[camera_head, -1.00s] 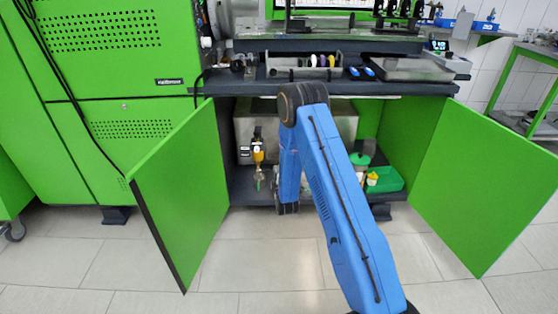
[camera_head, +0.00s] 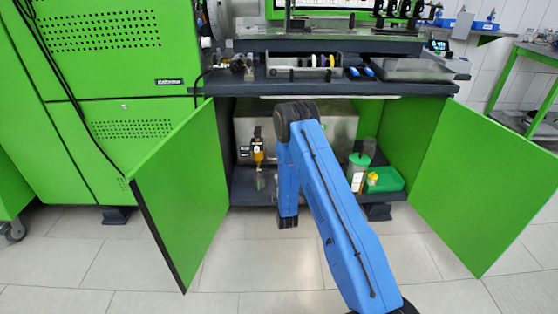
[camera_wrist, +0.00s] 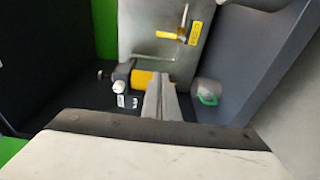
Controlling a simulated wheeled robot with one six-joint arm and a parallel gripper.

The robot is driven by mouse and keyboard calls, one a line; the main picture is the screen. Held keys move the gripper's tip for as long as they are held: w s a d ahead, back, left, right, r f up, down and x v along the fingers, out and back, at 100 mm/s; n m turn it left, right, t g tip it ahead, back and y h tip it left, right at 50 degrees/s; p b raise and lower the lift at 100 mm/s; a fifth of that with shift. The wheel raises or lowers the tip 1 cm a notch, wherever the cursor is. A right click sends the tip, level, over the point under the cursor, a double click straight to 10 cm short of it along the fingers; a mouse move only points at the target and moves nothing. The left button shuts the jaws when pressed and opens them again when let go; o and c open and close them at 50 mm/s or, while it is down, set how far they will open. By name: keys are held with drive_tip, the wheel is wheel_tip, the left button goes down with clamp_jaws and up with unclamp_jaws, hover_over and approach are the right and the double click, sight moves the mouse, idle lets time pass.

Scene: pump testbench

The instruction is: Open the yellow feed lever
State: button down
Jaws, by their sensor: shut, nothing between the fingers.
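In the wrist view a yellow lever (camera_wrist: 167,36) sits on a small valve at the top, against the grey metal tank (camera_wrist: 150,15). A yellow tag (camera_wrist: 195,33) hangs just right of it. My gripper (camera_wrist: 160,84) shows at the centre with its two fingers together, shut and empty. It is below the lever in the picture and apart from it. A yellow cylinder (camera_wrist: 141,78) lies just left of the fingertips, partly covered by them; I cannot tell whether they touch. In the head view my arm hides the gripper, and I cannot make out the lever.
Two green cabinet doors (camera_head: 185,190) stand open, the other at the right (camera_head: 485,190). Inside are a yellow-bodied unit (camera_head: 258,156), a green-lidded container (camera_head: 358,172) and a green tray (camera_head: 385,180). The worktop (camera_head: 225,87) overhangs the opening. Floor in front is clear.

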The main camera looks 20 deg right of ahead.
drive_tip(key=w+d, duration=0.3)
drive_tip(key=w, duration=0.5)
drive_tip(key=w+d, duration=0.3)
drive_tip(key=w, duration=0.6)
drive_tip(key=shift+w, duration=0.2)
drive_tip(key=shift+d, duration=0.15)
drive_tip(key=shift+s+d+r+m, duration=0.1)
drive_tip(key=shift+d+m, duration=0.15)
drive_tip(key=shift+m, duration=0.25)
drive_tip(key=s+d+f+m+h, duration=0.1)
drive_tip(key=d+f+m, duration=0.1)
drive_tip(key=m, duration=0.6)
drive_tip(key=s+d+f+m+t+h, duration=0.1)
drive_tip(key=d+m, duration=0.3)
drive_tip(key=m, duration=0.5)
drive_tip(key=shift+d+f+m, duration=0.3)
drive_tip(key=shift+d+f, duration=0.05)
drive_tip(key=shift+f, duration=0.35)
